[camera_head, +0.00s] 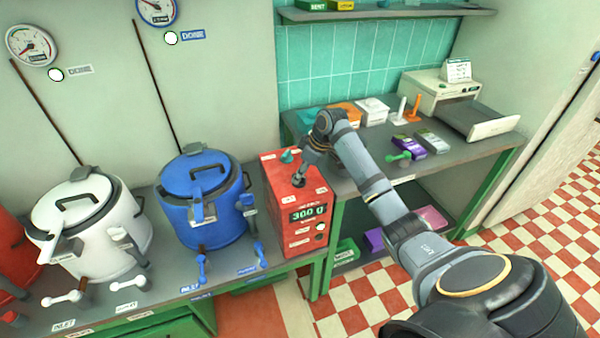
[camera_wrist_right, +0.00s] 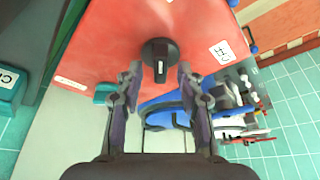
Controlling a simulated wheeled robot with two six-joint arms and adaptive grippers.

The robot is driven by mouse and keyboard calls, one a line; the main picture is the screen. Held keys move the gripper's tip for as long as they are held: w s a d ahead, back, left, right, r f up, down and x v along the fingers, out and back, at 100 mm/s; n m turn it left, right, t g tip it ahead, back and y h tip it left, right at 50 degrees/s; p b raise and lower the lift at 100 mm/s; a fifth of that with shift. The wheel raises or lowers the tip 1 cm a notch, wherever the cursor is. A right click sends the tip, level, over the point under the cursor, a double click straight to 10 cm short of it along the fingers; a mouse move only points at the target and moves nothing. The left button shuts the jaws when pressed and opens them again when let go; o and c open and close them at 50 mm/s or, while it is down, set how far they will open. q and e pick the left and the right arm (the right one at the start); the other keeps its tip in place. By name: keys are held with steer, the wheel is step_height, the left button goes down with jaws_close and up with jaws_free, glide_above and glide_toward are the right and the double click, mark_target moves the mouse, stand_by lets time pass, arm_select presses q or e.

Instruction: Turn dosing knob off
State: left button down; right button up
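The red dosing box (camera_head: 289,215) stands on the counter with a display reading about 300. Its black dosing knob (camera_wrist_right: 160,52) is on the top face, with its raised bar pointing down toward my gripper in the right wrist view. In the head view the dark knob (camera_head: 299,182) is small and partly merges with my gripper. My right gripper (camera_wrist_right: 160,72) is open, its two fingers on either side of the knob's near end in the picture; whether they touch it I cannot tell. In the head view the right gripper (camera_head: 304,168) is over the box top. My left gripper is not in view.
A teal fitting (camera_head: 288,156) sits on the back of the box top. A blue kettle (camera_head: 205,200) stands close to its left, with a white kettle (camera_head: 88,225) beyond. A shelf (camera_head: 385,14) is above; the side counter (camera_head: 450,155) holds small items.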

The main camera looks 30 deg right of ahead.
steer(key=shift+w+a+f, duration=0.1)
steer(key=shift+f, duration=0.3)
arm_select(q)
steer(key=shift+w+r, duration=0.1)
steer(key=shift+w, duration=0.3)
arm_select(e)
steer(key=shift+c, duration=0.7)
jaws_close()
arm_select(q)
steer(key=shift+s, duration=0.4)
